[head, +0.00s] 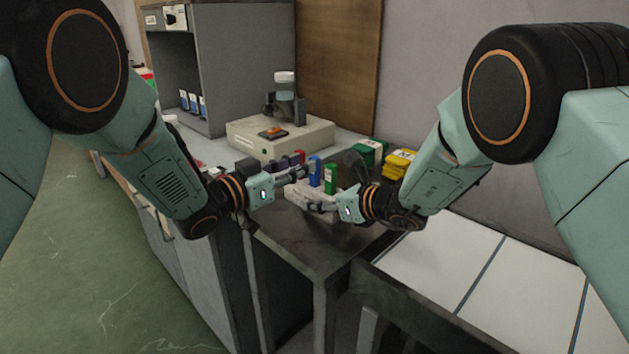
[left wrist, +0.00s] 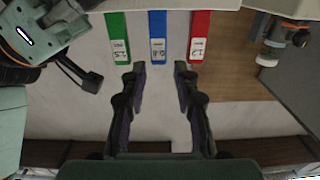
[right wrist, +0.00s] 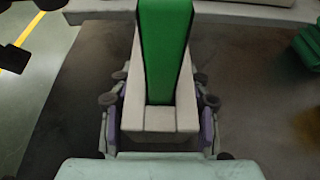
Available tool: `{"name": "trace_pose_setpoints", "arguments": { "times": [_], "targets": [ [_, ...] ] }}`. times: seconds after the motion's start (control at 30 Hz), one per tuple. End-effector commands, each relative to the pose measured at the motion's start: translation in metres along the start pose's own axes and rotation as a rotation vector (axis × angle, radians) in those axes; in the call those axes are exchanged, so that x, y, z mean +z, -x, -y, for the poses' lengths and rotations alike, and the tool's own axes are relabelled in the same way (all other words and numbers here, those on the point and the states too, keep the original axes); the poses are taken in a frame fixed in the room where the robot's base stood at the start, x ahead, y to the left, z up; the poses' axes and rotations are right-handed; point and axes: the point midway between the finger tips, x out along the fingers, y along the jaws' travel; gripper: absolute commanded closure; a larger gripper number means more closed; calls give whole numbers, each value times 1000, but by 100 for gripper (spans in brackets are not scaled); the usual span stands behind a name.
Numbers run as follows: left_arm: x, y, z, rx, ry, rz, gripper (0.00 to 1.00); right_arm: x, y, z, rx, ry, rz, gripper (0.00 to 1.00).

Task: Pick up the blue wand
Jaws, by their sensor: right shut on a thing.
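The blue wand (head: 315,170) stands upright in a pale rack (head: 312,208), between the red wand (head: 299,158) and the green wand (head: 331,178). In the left wrist view the blue wand (left wrist: 157,38) is in the middle, just ahead of the fingertips and roughly lined up with the gap. My left gripper (head: 302,171) is open and empty, beside the wands. My right gripper (head: 318,207) is shut on the near end of the rack. In the right wrist view its fingers (right wrist: 160,92) flank the pale block below the green wand (right wrist: 164,45).
A pale machine (head: 280,138) with a jar on top stands behind the rack. Green boxes (head: 369,153) and yellow boxes (head: 400,163) sit at the back right. A grey cabinet (head: 245,65) stands at the back left. The dark table's front edge (head: 315,270) is near.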

Motion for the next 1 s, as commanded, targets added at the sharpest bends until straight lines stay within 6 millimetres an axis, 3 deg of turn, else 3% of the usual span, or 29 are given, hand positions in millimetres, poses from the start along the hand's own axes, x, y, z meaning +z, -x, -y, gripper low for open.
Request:
{"name": "trace_pose_setpoints", "arguments": {
  "times": [0.33, 0.7, 1.0],
  "targets": [
    [4, -44, -2, 2, -3, 1, 70, -1, 0, 0, 1, 0, -1, 92],
    [4, -50, -1, 0, 0, 1, 71, -1, 0, 0, 1, 0, -1, 92],
    [4, -50, -1, 0, -1, 1, 96, -1, 0, 0, 1, 0, -2, 92]
  ]
}}
